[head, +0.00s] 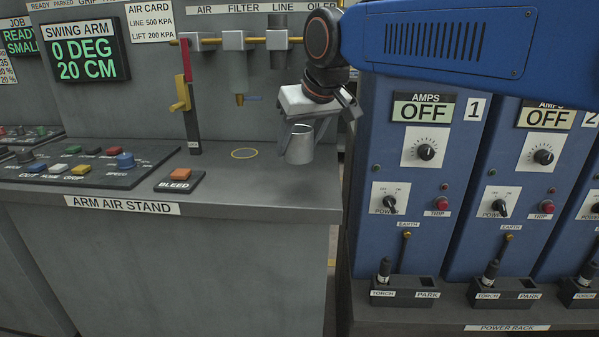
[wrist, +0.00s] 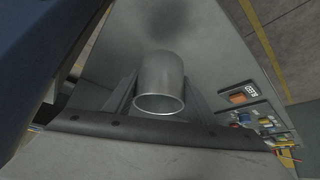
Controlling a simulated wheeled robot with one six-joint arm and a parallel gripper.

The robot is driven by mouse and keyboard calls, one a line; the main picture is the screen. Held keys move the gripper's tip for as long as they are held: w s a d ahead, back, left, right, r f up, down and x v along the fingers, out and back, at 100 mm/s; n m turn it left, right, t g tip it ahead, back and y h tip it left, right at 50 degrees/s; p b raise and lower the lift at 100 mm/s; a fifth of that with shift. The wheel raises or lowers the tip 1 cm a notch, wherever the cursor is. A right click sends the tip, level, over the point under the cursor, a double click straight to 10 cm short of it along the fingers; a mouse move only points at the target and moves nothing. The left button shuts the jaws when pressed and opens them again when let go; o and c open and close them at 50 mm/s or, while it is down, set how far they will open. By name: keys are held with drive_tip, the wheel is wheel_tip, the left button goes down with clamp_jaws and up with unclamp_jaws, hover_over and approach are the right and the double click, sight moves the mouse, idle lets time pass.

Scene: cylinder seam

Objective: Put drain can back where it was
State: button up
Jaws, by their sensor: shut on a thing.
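The drain can (head: 300,146) is a small grey metal can, upright, over the right part of the grey stand top. My gripper (head: 303,124) comes down from above and is shut on it. In the wrist view the can (wrist: 160,84) shows its open rim, between the two fingers. I cannot tell whether its base touches the stand top. A yellow ring mark (head: 244,153) lies on the stand top to the left of the can, below the filter drain (head: 240,99). The ring is empty.
The bleed button (head: 180,175) and a button panel (head: 85,165) are left of the ring. A red upright with a yellow lever (head: 181,93) stands behind them. Blue power cabinets (head: 415,200) rise close on the right. The stand top between can and ring is clear.

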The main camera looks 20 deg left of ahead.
sight(306, 151)
drive_tip(key=shift+f, duration=3)
drive_tip(key=shift+f, duration=0.1)
drive_tip(key=o, duration=1.1)
drive_tip(key=shift+c, duration=0.2)
drive_tip(key=shift+s+d+r, duration=0.1)
drive_tip(key=shift+r, duration=0.3)
drive_tip(key=v, duration=1.1)
drive_tip(key=shift+d+r, duration=0.1)
drive_tip(key=shift+r, duration=0.05)
